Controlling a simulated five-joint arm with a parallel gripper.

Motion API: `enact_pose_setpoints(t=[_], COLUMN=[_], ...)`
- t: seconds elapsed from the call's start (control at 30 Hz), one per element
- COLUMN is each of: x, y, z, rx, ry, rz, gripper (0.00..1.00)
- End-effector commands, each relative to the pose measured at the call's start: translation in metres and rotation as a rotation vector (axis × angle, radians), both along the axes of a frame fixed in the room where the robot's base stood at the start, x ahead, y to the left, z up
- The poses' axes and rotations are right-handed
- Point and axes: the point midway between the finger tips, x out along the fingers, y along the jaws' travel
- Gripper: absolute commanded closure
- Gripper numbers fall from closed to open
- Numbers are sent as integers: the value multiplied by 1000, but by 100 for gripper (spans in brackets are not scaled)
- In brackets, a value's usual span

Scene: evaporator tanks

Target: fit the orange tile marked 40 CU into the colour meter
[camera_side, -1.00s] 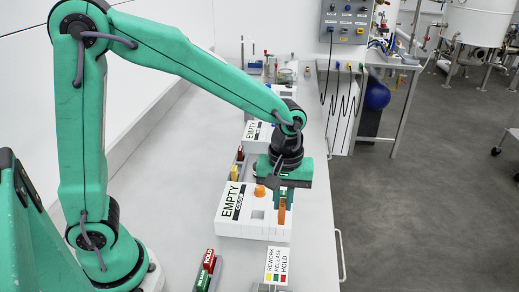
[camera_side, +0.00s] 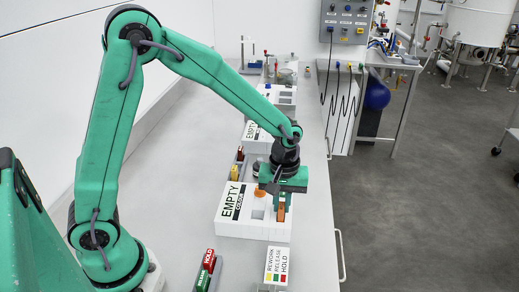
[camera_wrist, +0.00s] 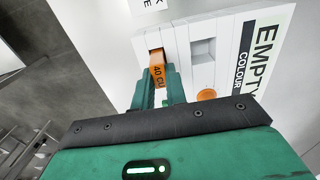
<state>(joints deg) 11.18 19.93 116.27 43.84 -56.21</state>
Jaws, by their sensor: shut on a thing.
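The colour meter is a white box labelled EMPTY and COLOUR (camera_side: 236,225), seen also in the wrist view (camera_wrist: 229,45). The orange tile (camera_side: 281,214) reads 40 CU in the wrist view (camera_wrist: 157,73). My gripper (camera_side: 281,206) is shut on the tile, with green fingers (camera_wrist: 160,90) on both sides of it. The tile is over the meter's right end in the side view, lined up with a narrow slot (camera_wrist: 153,39). Its far end is at the slot's mouth. I cannot tell how deep it sits. The fingers hide part of the tile.
An orange round button (camera_side: 259,195) and a square recess (camera_side: 258,214) are on the meter's top beside the tile. A REWORK, RELEASE, HOLD card (camera_side: 276,264) and a red-and-green block holder (camera_side: 206,269) stand in front.

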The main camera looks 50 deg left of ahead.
Motion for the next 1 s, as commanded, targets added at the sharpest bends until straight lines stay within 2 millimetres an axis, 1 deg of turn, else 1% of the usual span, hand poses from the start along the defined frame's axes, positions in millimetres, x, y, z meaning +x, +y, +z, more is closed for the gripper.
enact_pose_setpoints(t=[0.03, 0.13, 0.53, 0.57, 0.6, 0.67, 1.0], x=[0, 0, 0, 0, 0, 0, 0], y=[0, 0, 0, 0, 0, 0, 0], z=[-5, -9, -12, -13, -13, -12, -11], rx=[1, 0, 0, 0, 0, 0, 0], ry=[2, 0, 0, 0, 0, 0, -1], rz=[0, 0, 0, 0, 0, 0, 0], gripper=[100, 100, 100, 85, 77, 65, 65])
